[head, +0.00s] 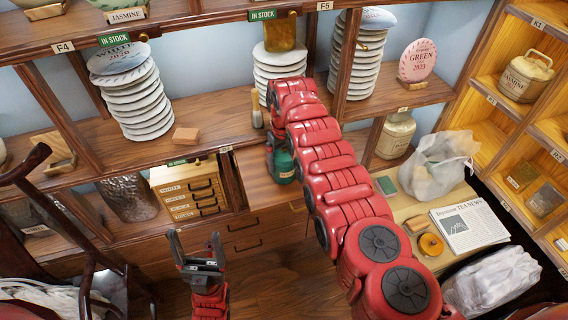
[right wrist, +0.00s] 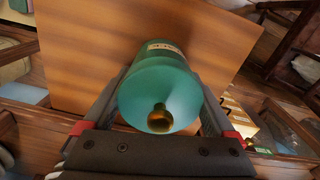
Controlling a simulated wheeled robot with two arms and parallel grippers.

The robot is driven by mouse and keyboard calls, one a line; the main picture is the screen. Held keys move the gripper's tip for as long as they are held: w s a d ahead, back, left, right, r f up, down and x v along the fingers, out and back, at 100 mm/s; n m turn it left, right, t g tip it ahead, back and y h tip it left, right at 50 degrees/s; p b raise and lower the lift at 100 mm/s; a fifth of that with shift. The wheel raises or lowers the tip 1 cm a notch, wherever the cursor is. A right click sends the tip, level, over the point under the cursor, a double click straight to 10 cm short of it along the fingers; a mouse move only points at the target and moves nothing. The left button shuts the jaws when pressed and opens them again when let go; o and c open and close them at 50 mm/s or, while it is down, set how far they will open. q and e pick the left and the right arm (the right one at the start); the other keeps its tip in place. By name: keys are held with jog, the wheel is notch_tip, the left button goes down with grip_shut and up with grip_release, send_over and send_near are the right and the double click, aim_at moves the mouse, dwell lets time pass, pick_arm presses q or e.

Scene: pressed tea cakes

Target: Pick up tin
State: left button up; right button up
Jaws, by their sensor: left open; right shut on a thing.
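A teal-green tin (right wrist: 158,85) with a pale label and a small brass knob on its lid fills the middle of the right wrist view. My right gripper (right wrist: 163,105) is shut on it, with one finger on each side of its body. In the head view the tin (head: 284,166) shows below the end of my red right arm, which hides part of it and most of the gripper. I cannot tell whether the tin's base touches the wooden surface. My left gripper (head: 200,254) is open and empty, low in the head view, apart from everything.
Stacks of wrapped cakes (head: 132,95) stand on the shelves. A small drawer box (head: 188,188) stands left of the tin. A newspaper (head: 469,226), an orange disc (head: 430,244) and a plastic bag (head: 437,163) lie to the right. A dark chair (head: 60,215) stands at left.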

jog(key=shift+c, duration=0.8)
